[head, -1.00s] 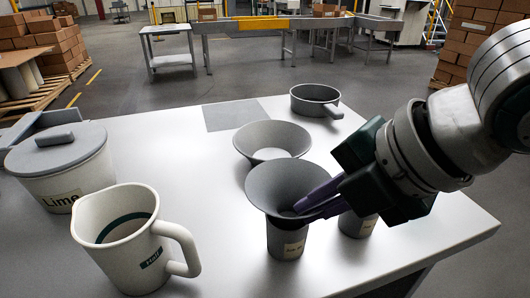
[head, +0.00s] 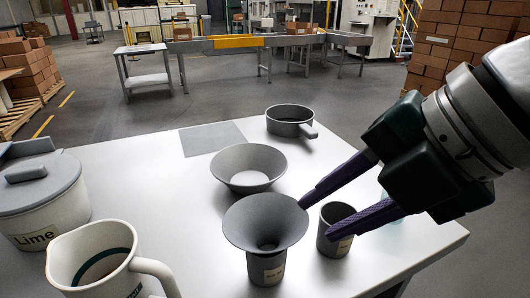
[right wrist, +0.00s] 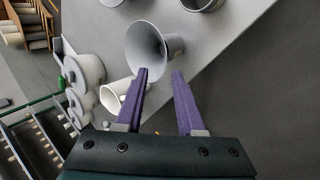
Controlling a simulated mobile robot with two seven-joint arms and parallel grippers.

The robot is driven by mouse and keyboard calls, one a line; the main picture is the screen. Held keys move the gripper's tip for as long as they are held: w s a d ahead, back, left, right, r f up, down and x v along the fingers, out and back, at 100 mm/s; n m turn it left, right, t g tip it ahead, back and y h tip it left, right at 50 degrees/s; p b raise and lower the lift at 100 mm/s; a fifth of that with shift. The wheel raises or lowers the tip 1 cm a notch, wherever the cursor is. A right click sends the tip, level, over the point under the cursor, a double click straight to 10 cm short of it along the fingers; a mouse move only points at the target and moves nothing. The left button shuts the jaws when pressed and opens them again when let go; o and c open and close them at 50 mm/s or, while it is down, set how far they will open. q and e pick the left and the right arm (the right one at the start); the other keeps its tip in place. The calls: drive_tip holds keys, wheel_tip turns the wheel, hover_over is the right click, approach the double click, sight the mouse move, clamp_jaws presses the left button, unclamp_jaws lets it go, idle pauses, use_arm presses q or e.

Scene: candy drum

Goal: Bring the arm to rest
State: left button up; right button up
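My right gripper (head: 317,219) is open and empty, to the right of a grey funnel (head: 262,222). The funnel sits upright in the mouth of a labelled grey cup (head: 266,268). The fingers are apart from the funnel, near and above a second labelled cup (head: 335,241); I cannot tell whether they touch that cup. In the right wrist view the open gripper (right wrist: 160,74) shows nothing between its purple fingers, and the funnel (right wrist: 146,40) lies beyond the tips. My left gripper is in neither view.
A white jug (head: 92,268) and a lidded Lime tub (head: 45,212) stand at left. A wide grey bowl (head: 248,172) and a handled pan (head: 290,121) stand farther back. A grey mat (head: 211,138) lies at the back. The white table's (head: 150,185) right edge is close to the second cup.

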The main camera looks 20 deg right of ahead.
drive_tip(key=shift+v, duration=1.15)
